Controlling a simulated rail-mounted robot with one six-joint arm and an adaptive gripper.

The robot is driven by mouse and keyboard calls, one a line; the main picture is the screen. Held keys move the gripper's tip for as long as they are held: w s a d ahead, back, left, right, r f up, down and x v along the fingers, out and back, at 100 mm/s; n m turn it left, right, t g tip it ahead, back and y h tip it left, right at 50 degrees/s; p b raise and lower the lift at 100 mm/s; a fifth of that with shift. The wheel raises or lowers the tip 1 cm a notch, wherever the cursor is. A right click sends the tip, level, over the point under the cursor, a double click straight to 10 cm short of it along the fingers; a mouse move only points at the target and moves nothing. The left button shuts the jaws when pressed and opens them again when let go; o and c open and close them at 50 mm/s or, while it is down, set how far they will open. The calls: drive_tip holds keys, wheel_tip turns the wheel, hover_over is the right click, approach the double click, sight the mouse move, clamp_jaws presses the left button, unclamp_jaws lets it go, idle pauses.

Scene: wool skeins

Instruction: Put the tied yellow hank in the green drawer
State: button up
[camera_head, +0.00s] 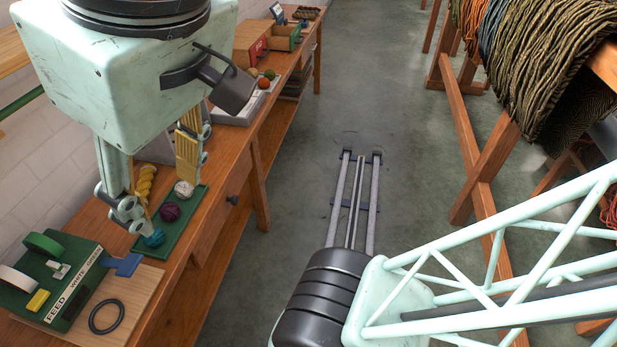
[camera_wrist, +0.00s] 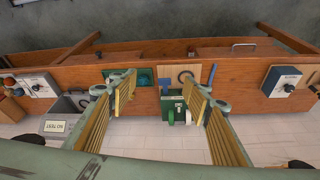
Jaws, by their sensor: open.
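A green drawer box (camera_head: 284,38) stands farther along the bench, beside a red one (camera_head: 251,43).
White (camera_head: 184,188), purple (camera_head: 170,211) and teal (camera_head: 154,238) balls share the tray. A green tape device (camera_head: 48,280) and black ring (camera_head: 107,317) lie near. A skein rack (camera_head: 470,130) stands right.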

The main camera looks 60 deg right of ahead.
drive_tip(key=w+d+f+n+g+h+p, duration=0.1)
drive_tip(key=w+d+f+n+g+h, duration=0.1)
drive_tip(key=w+d+f+n+h, duration=0.6)
drive_tip(key=w+d+f+n+g+h+p, duration=0.15)
drive_tip(key=w+d+n, duration=0.25)
drive_tip(key=w+d, duration=0.8)
drive_tip(key=w+a+f+n+t+h, duration=0.1)
drive_tip(key=w+a+f+n+t, duration=0.15)
drive_tip(key=w+f, duration=0.35)
drive_tip(key=w+a+f+n+t, duration=0.1)
drive_tip(key=w+f+n, duration=0.25)
drive_tip(key=w, duration=0.45)
drive_tip(key=n+t+y+p, duration=0.1)
drive_tip(key=n+t+p, duration=0.1)
drive_tip(key=n, duration=0.5)
approach(141, 184)
drive_tip(key=shift+v, duration=1.5)
drive_tip(key=shift+s+d, duration=0.15)
drive_tip(key=shift+d, duration=0.05)
drive_tip(key=shift+b+x, duration=0.65)
drive_tip(key=shift+x, duration=3.6)
